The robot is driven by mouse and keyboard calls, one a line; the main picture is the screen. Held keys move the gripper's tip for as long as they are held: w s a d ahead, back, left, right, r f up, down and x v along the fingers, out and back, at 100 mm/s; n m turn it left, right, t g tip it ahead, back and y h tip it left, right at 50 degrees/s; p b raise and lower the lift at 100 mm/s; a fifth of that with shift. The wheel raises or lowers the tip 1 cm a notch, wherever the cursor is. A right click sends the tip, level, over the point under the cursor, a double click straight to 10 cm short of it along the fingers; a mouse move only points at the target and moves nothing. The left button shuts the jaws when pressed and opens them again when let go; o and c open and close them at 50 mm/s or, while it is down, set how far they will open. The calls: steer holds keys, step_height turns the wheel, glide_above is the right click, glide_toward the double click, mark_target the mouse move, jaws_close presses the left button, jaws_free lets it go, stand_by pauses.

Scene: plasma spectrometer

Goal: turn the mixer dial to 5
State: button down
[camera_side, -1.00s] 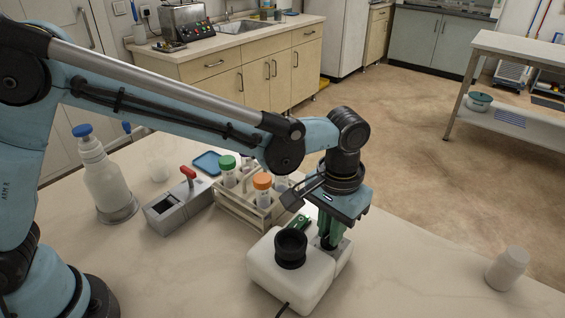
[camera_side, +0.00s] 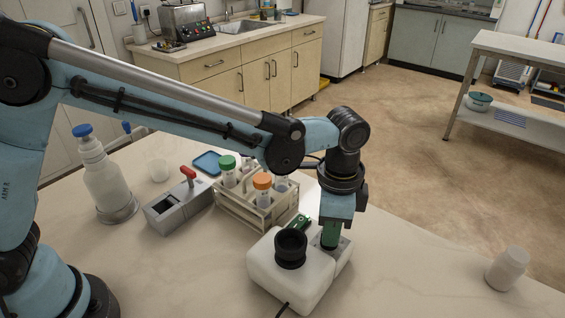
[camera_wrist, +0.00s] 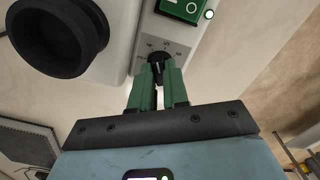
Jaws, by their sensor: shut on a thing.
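The mixer (camera_side: 300,290) is a white box on the bench with a black round cup (camera_side: 290,248) on top; the cup also shows at the upper left of the wrist view (camera_wrist: 62,35). A green rocker switch (camera_side: 299,222) is on the mixer, with a lit spot beside it in the wrist view. The black mixer dial (camera_wrist: 157,58) sits on a grey scale plate (camera_wrist: 172,46). My gripper (camera_side: 329,243) points down over it, its green fingers (camera_wrist: 158,80) shut on the dial. The fingers hide part of the dial, and the scale numbers are too small to read.
A rack (camera_side: 245,212) with orange- and green-capped tubes stands behind the mixer. A grey device with a red lever (camera_side: 178,208) and a blue-capped bottle (camera_side: 105,180) are left. A white bottle (camera_side: 507,268) stands right. The bench front right is clear.

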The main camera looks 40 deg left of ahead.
steer(key=m, duration=0.5)
steer(key=shift+m, duration=0.3)
stand_by(0.4)
steer(key=c, duration=1.1)
jaws_free()
step_height(320, 180, up, 12)
steer(key=shift+r, duration=0.1)
